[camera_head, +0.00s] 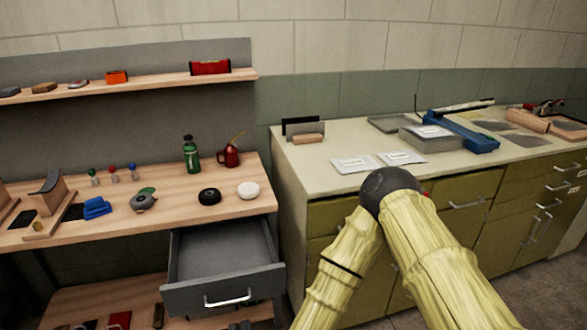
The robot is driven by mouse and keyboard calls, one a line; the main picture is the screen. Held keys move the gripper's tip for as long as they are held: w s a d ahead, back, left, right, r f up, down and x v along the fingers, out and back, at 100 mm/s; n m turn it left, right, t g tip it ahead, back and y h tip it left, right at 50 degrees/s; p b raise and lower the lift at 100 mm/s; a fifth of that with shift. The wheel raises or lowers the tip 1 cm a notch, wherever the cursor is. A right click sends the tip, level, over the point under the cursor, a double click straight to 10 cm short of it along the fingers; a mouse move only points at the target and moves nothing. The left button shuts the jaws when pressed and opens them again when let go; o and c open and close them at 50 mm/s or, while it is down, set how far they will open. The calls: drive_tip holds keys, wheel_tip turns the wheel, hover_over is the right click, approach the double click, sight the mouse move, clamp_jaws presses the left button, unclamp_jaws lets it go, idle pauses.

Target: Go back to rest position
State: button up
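My arm, in a pale yellow ribbed cover with a dark round joint, rises from the bottom right of the head view and bends in front of the green cabinet (335,215). My gripper does not show in this view, so I cannot see whether it holds anything. A grey drawer (228,284) under the wooden workbench (240,203) is pulled open, and its visible inside looks empty.
The workbench carries a green bottle (191,155), a red oil can (230,154), black (209,196) and white (248,190) round pieces, and a sander (143,200). A counter (300,160) with papers, a blue tool (465,135) and sinks stands right. The open drawer juts forward.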

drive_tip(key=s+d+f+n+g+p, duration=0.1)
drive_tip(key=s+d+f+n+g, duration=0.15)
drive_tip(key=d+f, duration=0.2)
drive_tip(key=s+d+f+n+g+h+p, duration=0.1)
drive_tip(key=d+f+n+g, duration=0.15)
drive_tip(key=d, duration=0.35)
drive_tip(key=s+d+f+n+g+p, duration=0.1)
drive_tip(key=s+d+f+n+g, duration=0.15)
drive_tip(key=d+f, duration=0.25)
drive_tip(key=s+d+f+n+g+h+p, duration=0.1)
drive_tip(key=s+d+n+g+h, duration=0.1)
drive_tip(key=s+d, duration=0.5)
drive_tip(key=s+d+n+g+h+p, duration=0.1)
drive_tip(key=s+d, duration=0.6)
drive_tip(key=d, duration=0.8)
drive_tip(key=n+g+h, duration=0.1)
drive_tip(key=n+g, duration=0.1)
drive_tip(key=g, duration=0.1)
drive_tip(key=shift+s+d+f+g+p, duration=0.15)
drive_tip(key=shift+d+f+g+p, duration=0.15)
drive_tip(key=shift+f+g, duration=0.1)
